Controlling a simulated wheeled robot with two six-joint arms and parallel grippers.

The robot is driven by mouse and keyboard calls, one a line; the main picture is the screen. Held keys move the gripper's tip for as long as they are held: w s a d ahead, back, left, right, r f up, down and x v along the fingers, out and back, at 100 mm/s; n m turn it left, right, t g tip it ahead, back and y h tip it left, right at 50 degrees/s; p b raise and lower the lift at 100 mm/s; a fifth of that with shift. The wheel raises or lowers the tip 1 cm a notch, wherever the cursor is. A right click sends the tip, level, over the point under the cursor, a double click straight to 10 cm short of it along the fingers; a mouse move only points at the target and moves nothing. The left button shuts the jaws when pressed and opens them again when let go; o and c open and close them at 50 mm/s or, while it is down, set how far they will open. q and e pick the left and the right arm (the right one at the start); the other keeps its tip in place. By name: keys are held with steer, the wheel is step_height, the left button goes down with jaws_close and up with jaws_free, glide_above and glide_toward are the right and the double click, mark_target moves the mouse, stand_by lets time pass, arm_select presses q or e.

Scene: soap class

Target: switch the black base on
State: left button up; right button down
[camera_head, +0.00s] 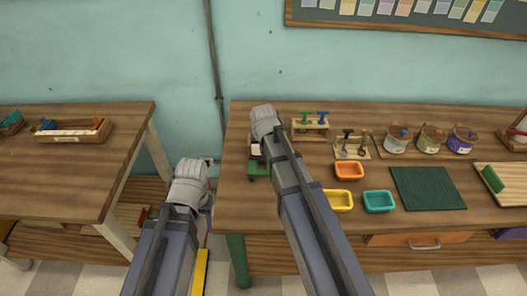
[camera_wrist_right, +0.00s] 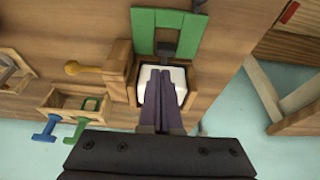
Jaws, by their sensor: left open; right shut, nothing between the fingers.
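A small station with green panels (camera_head: 258,168) stands at the left end of the right-hand table, partly hidden by my right arm. In the right wrist view, its green panels (camera_wrist_right: 158,30) flank a dark strip and a small black piece (camera_wrist_right: 191,33). I cannot tell for sure which dark part is the black base or its switch. My right gripper (camera_wrist_right: 163,78) is shut and empty, its tips over a white block (camera_wrist_right: 178,75) in a wooden frame; contact is unclear. My left gripper (camera_head: 210,162) is open, off the table's left edge.
A wooden rack with green and blue handled tools (camera_wrist_right: 68,118) stands close to the station. Orange (camera_head: 349,171), yellow (camera_head: 338,200) and teal (camera_head: 379,201) trays lie to the right. A gap separates this table from the left table (camera_head: 75,175).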

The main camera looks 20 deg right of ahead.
arm_select(q)
step_height(320, 180, down, 5)
steer(key=b, duration=0.3)
steer(key=shift+r+b, duration=0.1)
steer(key=shift+b, duration=0.25)
arm_select(e)
steer(key=x, duration=0.5)
steer(key=s, duration=0.3)
steer(key=s+a, duration=0.1)
steer(key=s, duration=0.2)
steer(key=s+a, duration=0.1)
steer(key=s, duration=0.1)
steer(key=shift+s+a, duration=0.25)
steer(key=shift+s, duration=0.15)
arm_select(q)
steer(key=shift+r, duration=0.1)
arm_select(e)
steer(key=shift+s+r+p, duration=0.1)
steer(key=shift+r+p, duration=0.25)
steer(key=shift+p, duration=0.15)
arm_select(q)
step_height(320, 180, up, 9)
steer(key=a+p, duration=0.1)
steer(key=p, duration=0.7)
steer(key=shift+s+a+r, duration=0.15)
steer(key=shift+s+a, duration=0.1)
steer(key=shift+a, duration=0.1)
arm_select(e)
steer(key=v, duration=0.9)
steer(key=shift+r, duration=0.1)
